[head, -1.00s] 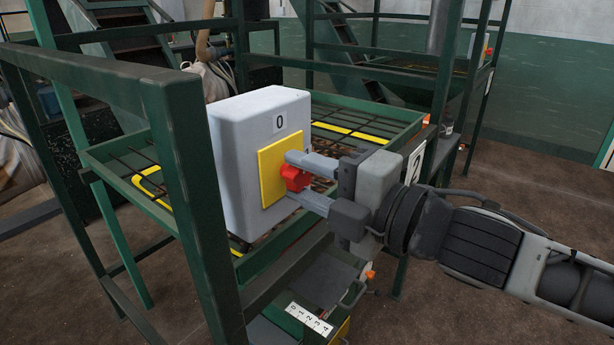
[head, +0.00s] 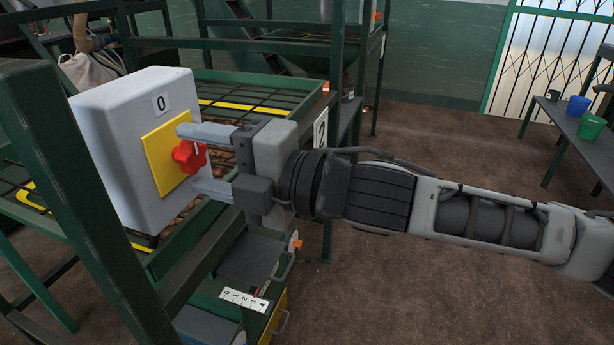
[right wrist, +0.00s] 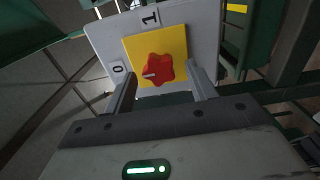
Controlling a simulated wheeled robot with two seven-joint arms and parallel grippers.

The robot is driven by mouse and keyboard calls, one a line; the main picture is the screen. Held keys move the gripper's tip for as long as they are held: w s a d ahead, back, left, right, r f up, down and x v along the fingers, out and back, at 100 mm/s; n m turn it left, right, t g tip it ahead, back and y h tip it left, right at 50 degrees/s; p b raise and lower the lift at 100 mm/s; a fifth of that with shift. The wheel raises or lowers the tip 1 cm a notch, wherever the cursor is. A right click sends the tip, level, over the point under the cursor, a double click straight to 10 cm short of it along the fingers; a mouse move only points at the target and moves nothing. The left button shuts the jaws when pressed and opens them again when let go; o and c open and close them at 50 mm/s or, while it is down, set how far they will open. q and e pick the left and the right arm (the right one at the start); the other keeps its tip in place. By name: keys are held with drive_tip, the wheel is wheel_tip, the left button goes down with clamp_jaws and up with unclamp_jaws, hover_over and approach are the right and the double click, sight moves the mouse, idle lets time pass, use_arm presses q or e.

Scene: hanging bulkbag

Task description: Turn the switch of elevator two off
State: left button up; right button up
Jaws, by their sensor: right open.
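A pale grey switch box (head: 110,150) carries a yellow plate (head: 158,160) with a red star-shaped knob (head: 187,157). The right wrist view shows the red knob (right wrist: 160,69), the "0" label (right wrist: 118,68) on the left and a "1" label (right wrist: 150,17) at the top. The knob's white mark points left, toward the "0". My right gripper (head: 203,161) is open, with one finger on each side of the knob; I cannot tell whether they touch it. My left gripper is not in view.
Green frame posts (head: 75,170) stand close in front of the box. A sign with a "2" (head: 320,130) hangs beside my right gripper. A "0 1 2 3 4" strip (head: 244,299) lies below. A table (head: 575,135) with buckets stands at right; brown floor between is clear.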

drive_tip(key=v, duration=1.5)
drive_tip(key=shift+b, duration=0.45)
drive_tip(key=w+a+f+m+t, duration=0.1)
drive_tip(key=a+f+m+t, duration=0.1)
drive_tip(key=a+f+m, duration=0.35)
drive_tip(key=w+d+f+m+t+h, duration=0.2)
drive_tip(key=d+f+m+t+h, duration=0.1)
drive_tip(key=f+m, duration=0.4)
drive_tip(key=w+d+f+m+t+h, duration=0.1)
drive_tip(key=d+f+m+t+h, duration=0.1)
drive_tip(key=f+m, duration=0.45)
drive_tip(key=s+d+f+m+g+h, duration=0.1)
drive_tip(key=s+d+f+m+h, duration=0.3)
drive_tip(key=f, duration=0.6)
drive_tip(key=s+d+f+m+g+h, duration=0.1)
drive_tip(key=s+d+f+m+h, duration=0.3)
drive_tip(key=f, duration=0.6)
drive_tip(key=s+d+m, duration=0.2)
drive_tip(key=d, duration=0.1)
drive_tip(key=shift+s+d+f+m+g+h, duration=0.2)
drive_tip(key=shift+s+d+m+g+h, duration=0.1)
drive_tip(key=shift+d+g+h, duration=0.1)
